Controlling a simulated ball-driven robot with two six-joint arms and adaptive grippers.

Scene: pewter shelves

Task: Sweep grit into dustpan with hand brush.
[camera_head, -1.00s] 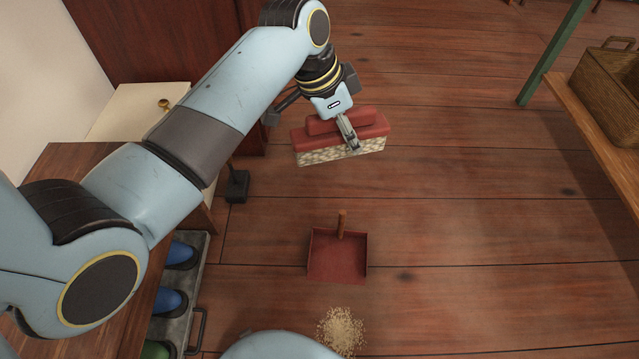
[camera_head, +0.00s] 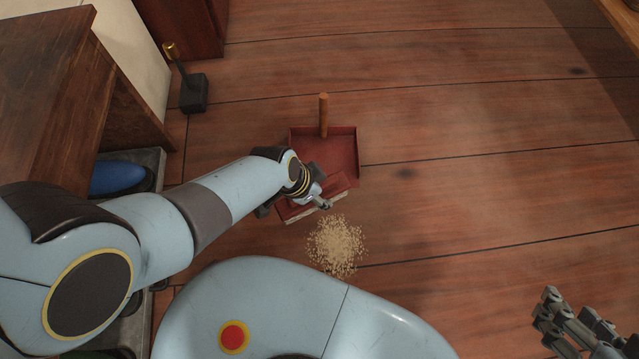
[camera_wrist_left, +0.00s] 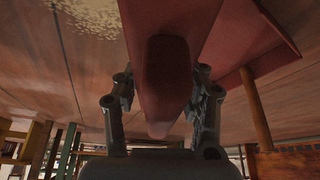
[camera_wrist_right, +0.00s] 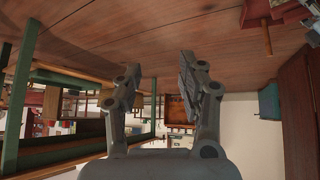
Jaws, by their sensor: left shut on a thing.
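The hand brush (camera_head: 337,187) has a red body and pale bristles. My left gripper (camera_head: 322,202) is shut on it; the left wrist view shows the brush's red grip (camera_wrist_left: 167,65) between the fingers. The brush is low, overlapping the near part of the red dustpan (camera_head: 338,150) and partly hiding it. Whether they touch is unclear. The dustpan's wooden handle (camera_head: 323,115) points away from me. The grit (camera_head: 337,246) is a loose beige pile on the floor, just nearer me than the brush. My right gripper (camera_head: 570,315) is open and empty, far right of the grit.
A wooden cabinet (camera_head: 40,90) and a grey tray (camera_head: 152,160) with a blue shoe (camera_head: 120,177) are at the left. A black block (camera_head: 193,93) with a brass-topped rod stands behind the tray. The plank floor (camera_head: 480,180) right of the dustpan is clear.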

